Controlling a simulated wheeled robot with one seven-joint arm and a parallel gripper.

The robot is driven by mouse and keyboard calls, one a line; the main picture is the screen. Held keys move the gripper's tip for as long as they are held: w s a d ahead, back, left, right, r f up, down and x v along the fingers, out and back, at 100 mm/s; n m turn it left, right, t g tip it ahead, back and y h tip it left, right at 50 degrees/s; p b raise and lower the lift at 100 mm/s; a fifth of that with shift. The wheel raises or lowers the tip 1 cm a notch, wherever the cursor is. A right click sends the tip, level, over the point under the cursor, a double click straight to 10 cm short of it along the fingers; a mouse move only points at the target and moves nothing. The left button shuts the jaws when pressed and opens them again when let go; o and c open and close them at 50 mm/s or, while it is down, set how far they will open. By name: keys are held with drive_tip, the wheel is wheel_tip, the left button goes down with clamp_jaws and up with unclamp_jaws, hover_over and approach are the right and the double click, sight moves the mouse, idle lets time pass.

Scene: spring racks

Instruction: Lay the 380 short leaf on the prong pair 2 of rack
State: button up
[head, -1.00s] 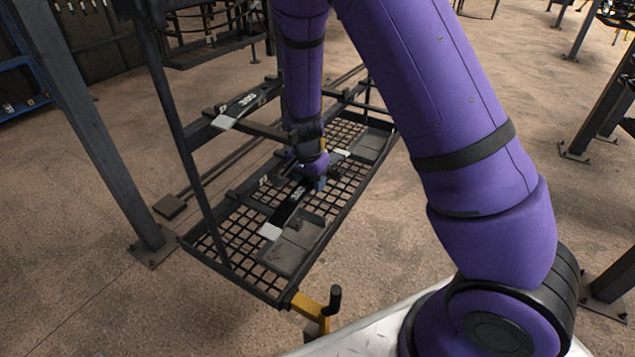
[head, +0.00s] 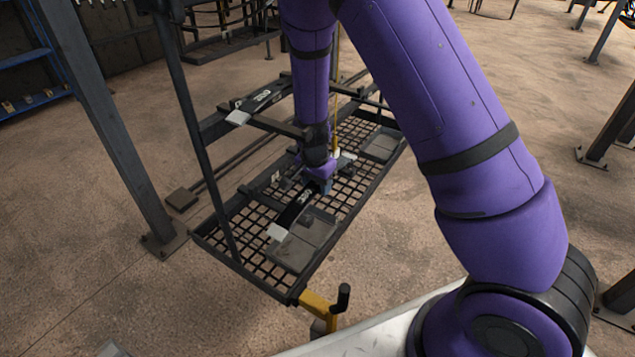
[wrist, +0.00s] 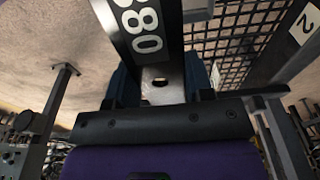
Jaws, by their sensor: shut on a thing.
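My gripper (head: 318,186) is shut on a dark leaf (head: 295,208) with a pale end, over the rack's lower mesh tray (head: 235,225). In the wrist view the leaf (wrist: 150,35) runs away from the jaws, with white digits reading 380 sideways. A pale plate with a dark hole lies between the fingers. A white plate marked 2 (wrist: 306,24) is on a dark bar at the right of the wrist view. I cannot tell whether the leaf touches the rack; my arm hides part of it.
Another dark leaf with a pale end (head: 238,117) lies on the upper prongs at the left. Flat grey plates (head: 303,240) lie in the tray. A dark upright post (head: 100,130) stands left of the rack. A yellow bracket (head: 318,305) projects at the near corner.

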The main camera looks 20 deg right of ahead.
sight(315, 186)
drive_tip(key=o, duration=1.1)
drive_tip(key=shift+o, duration=0.2)
drive_tip(key=shift+r, duration=0.1)
wheel_tip(315, 186, up, 11)
drive_tip(key=a, duration=0.1)
drive_tip(key=shift+s+f, duration=0.2)
drive_tip(key=shift+s, duration=0.2)
drive_tip(key=shift+s, duration=0.1)
